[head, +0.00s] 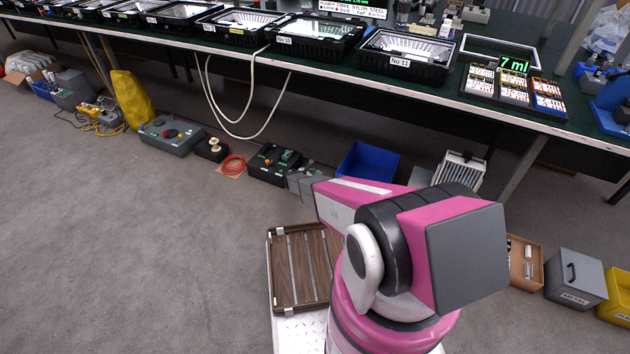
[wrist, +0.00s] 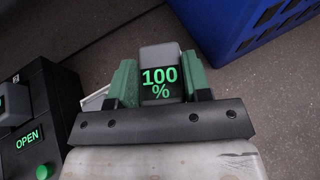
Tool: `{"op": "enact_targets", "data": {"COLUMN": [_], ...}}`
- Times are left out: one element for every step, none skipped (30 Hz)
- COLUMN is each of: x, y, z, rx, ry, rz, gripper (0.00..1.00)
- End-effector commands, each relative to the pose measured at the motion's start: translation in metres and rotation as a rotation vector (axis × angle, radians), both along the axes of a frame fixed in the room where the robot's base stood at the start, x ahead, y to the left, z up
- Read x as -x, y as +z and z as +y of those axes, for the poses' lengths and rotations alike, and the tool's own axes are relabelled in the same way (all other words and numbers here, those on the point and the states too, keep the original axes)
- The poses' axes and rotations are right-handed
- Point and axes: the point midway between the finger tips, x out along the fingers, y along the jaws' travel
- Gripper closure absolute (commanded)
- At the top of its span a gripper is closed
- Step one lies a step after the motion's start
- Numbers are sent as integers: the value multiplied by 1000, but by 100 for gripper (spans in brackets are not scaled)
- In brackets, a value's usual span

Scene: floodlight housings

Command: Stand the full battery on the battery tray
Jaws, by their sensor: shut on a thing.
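The battery (wrist: 160,60) is a grey block with a green "100 %" display. In the wrist view it sits between the green fingers of my gripper (wrist: 160,78), which is shut on it. A black box (wrist: 62,95) with a green "OPEN" sign and a green button stands to the left, apart from the battery; it also shows on the floor in the head view (head: 264,172). Part of another grey block (wrist: 12,104) shows at that box. In the head view my arm hides most of the gripper area and the battery. I cannot tell which thing is the battery tray.
A blue bin (head: 368,162) stands right of the black box; it shows close by in the wrist view (wrist: 235,25). The bench (head: 300,66) with floodlight housings runs above. A wooden slatted tray (head: 292,272) lies at front. Floor (head: 130,250) at left is clear.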

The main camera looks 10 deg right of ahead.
Motion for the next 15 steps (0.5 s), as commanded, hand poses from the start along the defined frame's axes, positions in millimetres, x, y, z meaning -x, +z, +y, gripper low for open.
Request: {"op": "enact_targets", "data": {"x": [-1, -1, -1, -1, -1, -2, -2, -1, -1, -1, 0, 0, 0, 0, 0], "y": [-6, -10, -16, -20, -25, -30, -33, -35, -37, -37, -36, -36, -36, -36, -36], "z": [0, 0, 1, 1, 1, 1, 1, 1, 1, 1, 1, 1, 1, 1, 1], "rx": [0, 0, 1, 2, 2, 2, 2, 2, 1, 1, 1, 1, 1, 1, 1], "ry": [0, 0, 1, 1, 1, 1, 1, 1, 0, 0, 0, 0, 0, 0, 0], "rz": [1, 1, 2, 2, 2, 2, 1, 1, 0, 0, -1, -1, -1, -1, -1], "gripper": [88, 88, 88, 88, 88, 88, 88, 88, 88, 88, 88, 88, 88, 88, 88]}}
